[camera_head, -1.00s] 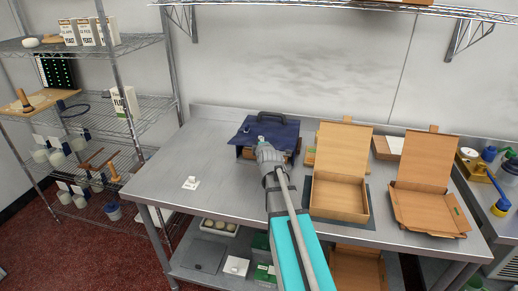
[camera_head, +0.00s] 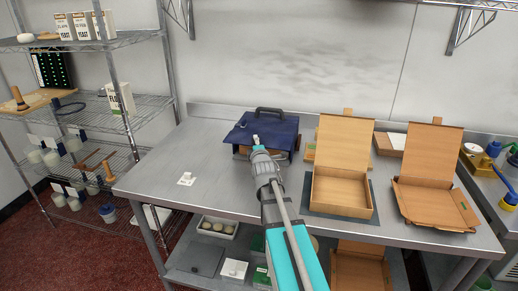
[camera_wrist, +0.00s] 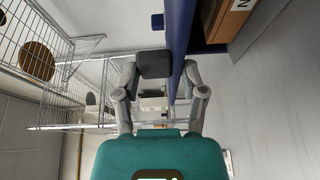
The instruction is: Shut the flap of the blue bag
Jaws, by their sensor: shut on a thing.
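The blue bag (camera_head: 283,133) stands at the back of the steel table, with a black handle on top. Its dark blue flap (camera_head: 244,131) sticks out at the front left, raised off the bag's front, and a brown box edge shows under it. My gripper (camera_head: 256,140) is at the flap's front edge. In the wrist view my gripper (camera_wrist: 172,70) has one finger on each side of the blue flap (camera_wrist: 179,35) and is shut on it. The arm hides part of the bag's front.
Two open cardboard boxes, one in the middle (camera_head: 340,193) and one at the right (camera_head: 432,208), stand right of the bag. A small white item (camera_head: 186,179) lies to the left. The table's left part is otherwise clear. A wire shelf (camera_head: 120,100) stands at the left.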

